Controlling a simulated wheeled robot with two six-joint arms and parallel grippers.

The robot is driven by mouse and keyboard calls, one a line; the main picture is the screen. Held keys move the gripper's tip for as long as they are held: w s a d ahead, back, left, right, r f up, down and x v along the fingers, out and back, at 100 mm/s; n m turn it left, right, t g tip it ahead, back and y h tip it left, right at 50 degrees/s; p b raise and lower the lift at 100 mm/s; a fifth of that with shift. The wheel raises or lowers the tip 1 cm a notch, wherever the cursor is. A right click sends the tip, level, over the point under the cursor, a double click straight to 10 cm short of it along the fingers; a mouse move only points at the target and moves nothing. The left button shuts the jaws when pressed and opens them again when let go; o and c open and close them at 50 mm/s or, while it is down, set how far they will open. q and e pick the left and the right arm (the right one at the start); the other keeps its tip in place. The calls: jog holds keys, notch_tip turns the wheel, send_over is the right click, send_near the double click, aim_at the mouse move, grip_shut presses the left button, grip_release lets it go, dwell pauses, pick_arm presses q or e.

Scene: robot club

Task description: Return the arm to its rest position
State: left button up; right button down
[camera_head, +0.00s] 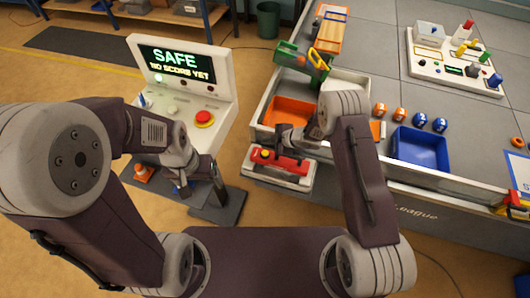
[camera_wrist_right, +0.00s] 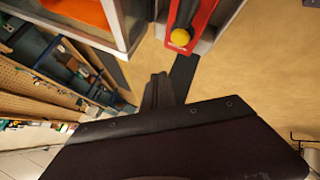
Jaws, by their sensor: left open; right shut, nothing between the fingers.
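My left arm comes in from the left in the head view. Its gripper (camera_head: 198,184) is open and empty, low in front of the console with the red button. My right arm bends in from the lower right. Its gripper (camera_head: 283,139) is shut and empty, in front of the orange bin and above the red device with a yellow knob (camera_head: 287,162). The right wrist view shows the shut fingers (camera_wrist_right: 160,92) near the middle, with the red device and its yellow knob (camera_wrist_right: 180,38) beyond them.
The console (camera_head: 218,100) reads "SAFE" and "NO SCORE YET". A green bin (camera_head: 268,18) stands on the floor behind.

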jog(key=shift+w+r, duration=0.1)
jog(key=w+d+r+t, duration=0.1)
jog(key=w+r+t, duration=0.15)
jog(key=r, duration=0.45)
jog(key=w+d+r+t, duration=0.1)
jog(key=w+r, duration=0.2)
jog(key=r, duration=0.5)
jog(key=s+d+r+m+t+h, duration=0.1)
jog(key=s+d+r+m+h, duration=0.25)
jog(key=d+r+m, duration=0.4)
jog(key=s+d+r+m+g+h, duration=0.1)
jog(key=s+d+m+h, duration=0.1)
jog(key=s+d+m, duration=0.3)
jog(key=s+d+m+g+h, duration=0.1)
jog(key=s+d+h, duration=0.15)
jog(key=s, duration=0.45)
jog(key=s+f+m+g, duration=0.3)
jog(key=s, duration=0.5)
jog(key=s+f+m+g, duration=0.3)
jog(key=s, duration=0.5)
jog(key=shift+s+f+m+g+y, duration=0.2)
jog(key=shift+f+m+g+y, duration=0.15)
jog(key=shift+y, duration=0.05)
